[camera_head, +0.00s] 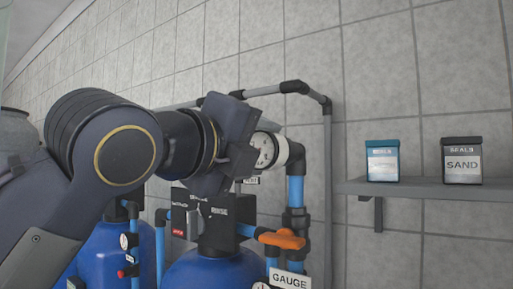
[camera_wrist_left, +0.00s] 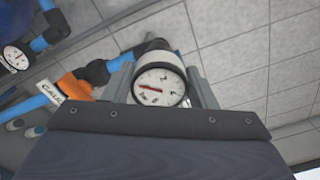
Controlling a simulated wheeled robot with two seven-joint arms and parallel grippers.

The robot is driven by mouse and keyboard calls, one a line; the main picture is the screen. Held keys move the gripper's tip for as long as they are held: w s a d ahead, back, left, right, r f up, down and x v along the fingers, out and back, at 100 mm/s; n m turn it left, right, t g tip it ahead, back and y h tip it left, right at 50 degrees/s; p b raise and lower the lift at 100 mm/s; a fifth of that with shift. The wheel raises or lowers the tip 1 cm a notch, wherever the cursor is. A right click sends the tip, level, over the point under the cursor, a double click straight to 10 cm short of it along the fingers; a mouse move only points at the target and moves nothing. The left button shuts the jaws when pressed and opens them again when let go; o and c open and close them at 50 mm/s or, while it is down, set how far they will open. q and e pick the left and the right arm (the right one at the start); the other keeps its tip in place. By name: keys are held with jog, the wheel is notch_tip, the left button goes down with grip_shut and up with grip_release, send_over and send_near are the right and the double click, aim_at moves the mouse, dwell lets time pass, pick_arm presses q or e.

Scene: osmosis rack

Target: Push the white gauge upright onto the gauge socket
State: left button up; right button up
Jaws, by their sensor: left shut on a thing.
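The white gauge (camera_head: 266,151) has a round white dial and a white body, and sits at the top of the blue riser pipe (camera_head: 295,189). My left gripper (camera_head: 258,142) is shut on the gauge, and its hand partly covers the dial's left side in the head view. In the left wrist view, the gauge (camera_wrist_left: 158,86) shows between the two grey fingers, its dial facing the camera. A black fitting (camera_head: 297,155) at the pipe top, seemingly the gauge socket, meets the gauge's back; how far the gauge is seated cannot be seen. My right gripper is not in view.
An orange valve handle (camera_head: 282,239) and a GAUGE label (camera_head: 290,281) are below the gauge. Blue tanks (camera_head: 215,272) stand under my arm. A grey pipe frame (camera_head: 327,180) rises just behind.

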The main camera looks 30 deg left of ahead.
pick_arm(q)
jog(key=shift+w, duration=0.5)
jog(key=o, duration=1)
jog(key=s, duration=0.7)
jog(key=shift+s+a+b, duration=0.25)
jog(key=shift+s+b, duration=0.1)
jog(key=shift+b, duration=0.1)
